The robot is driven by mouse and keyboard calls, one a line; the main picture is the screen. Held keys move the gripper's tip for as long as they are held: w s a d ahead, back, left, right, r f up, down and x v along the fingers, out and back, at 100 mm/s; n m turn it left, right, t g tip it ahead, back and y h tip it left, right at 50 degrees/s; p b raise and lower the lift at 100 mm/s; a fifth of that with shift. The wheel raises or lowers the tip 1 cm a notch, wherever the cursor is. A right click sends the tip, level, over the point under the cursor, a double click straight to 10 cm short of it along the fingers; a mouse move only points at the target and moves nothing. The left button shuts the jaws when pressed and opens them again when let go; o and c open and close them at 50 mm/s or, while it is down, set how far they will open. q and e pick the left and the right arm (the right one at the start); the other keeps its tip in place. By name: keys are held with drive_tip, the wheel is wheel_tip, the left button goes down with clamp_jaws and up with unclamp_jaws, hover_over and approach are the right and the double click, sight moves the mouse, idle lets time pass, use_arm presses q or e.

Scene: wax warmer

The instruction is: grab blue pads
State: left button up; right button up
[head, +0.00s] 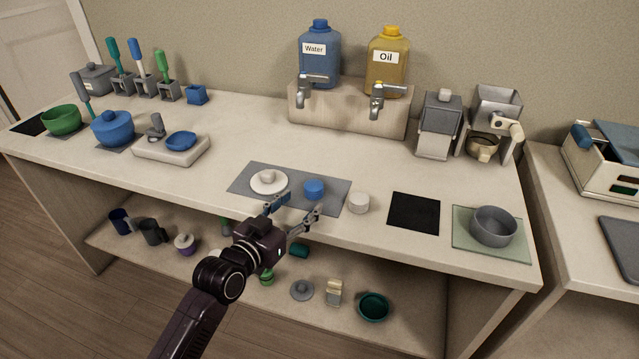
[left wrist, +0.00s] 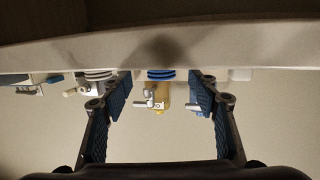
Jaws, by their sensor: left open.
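The blue pads (head: 314,189) are a short round stack on a grey mat (head: 241,186) near the front edge of the table. In the left wrist view, which looks upside down, the blue pads (left wrist: 161,74) show as stacked discs between the two fingers, farther away. My left gripper (head: 297,209) is open and empty at the table's front edge, in front of the pads and apart from them. Its fingers also show in the left wrist view (left wrist: 160,88). My right gripper is not in view.
A white lidded dish (head: 268,184) sits left of the blue pads on the mat. A white stack (head: 358,202) stands to their right. A black square (head: 414,213) and a grey bowl (head: 493,227) lie farther right. Water (head: 320,60) and oil (head: 387,65) jugs stand behind.

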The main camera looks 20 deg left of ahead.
sight(309, 193)
use_arm(q)
drive_tip(key=shift+w+d, duration=0.15)
drive_tip(key=shift+w, duration=0.85)
drive_tip(key=x, duration=0.2)
drive_tip(key=p+x, duration=0.1)
drive_tip(key=x, duration=0.1)
drive_tip(key=shift+w+r, duration=0.15)
drive_tip(key=shift+w, duration=0.25)
drive_tip(key=shift+w+d, duration=0.15)
drive_tip(key=shift+w, duration=0.2)
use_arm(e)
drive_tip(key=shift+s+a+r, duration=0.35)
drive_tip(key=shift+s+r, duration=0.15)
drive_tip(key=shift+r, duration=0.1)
use_arm(q)
drive_tip(key=c, duration=1.1)
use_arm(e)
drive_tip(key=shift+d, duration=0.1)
